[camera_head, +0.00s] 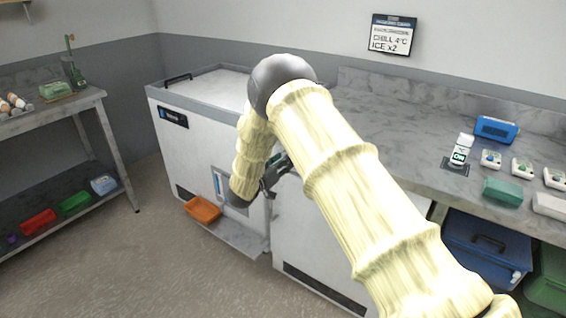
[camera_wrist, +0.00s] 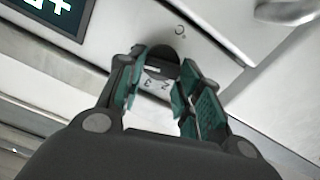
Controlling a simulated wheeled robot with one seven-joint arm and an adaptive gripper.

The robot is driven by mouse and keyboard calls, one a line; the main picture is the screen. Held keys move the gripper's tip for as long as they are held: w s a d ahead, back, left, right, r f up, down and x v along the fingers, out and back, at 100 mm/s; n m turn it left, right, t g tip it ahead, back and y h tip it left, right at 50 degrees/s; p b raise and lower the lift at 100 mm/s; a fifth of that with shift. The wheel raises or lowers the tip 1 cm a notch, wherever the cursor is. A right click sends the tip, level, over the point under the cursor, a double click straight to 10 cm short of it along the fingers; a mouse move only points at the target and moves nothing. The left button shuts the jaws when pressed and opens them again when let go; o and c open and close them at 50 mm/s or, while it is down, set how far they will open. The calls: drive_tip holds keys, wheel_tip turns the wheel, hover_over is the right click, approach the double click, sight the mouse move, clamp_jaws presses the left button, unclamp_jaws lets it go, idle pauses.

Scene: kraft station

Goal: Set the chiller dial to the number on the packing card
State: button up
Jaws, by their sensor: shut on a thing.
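The packing card (camera_head: 394,34) hangs on the back wall and reads "CHILL 4°C" and "ICE x2". In the wrist view the dial (camera_wrist: 156,86) sits between my finger pads, with a dark upper part and a pale band marked with small numerals, of which 2 and 3 seem to show. My gripper (camera_wrist: 160,100) is shut on the dial. A dark display (camera_wrist: 52,14) with light characters is partly cut off at the upper left; I cannot read its value surely. In the head view my gripper (camera_head: 272,178) is at the white cabinet fronts, and my arm hides the dial.
A white chest (camera_head: 168,148) stands left of my arm, with an orange tray (camera_head: 203,209) low at its front. Floor is clear at left.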

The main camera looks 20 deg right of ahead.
drive_tip(key=shift+w+a+n+p, duration=0.1)
drive_tip(key=shift+n+p, duration=0.5)
drive_tip(key=shift+n, duration=1.05)
drive_tip(key=shift+w+a+n+p, duration=0.1)
drive_tip(key=shift+n+p, duration=0.5)
drive_tip(key=shift+n, duration=1.05)
drive_tip(key=o, duration=1)
drive_tip(key=shift+f, duration=0.1)
drive_tip(key=shift+o, duration=0.2)
drive_tip(key=v, duration=1.2)
drive_tip(key=shift+d, duration=0.1)
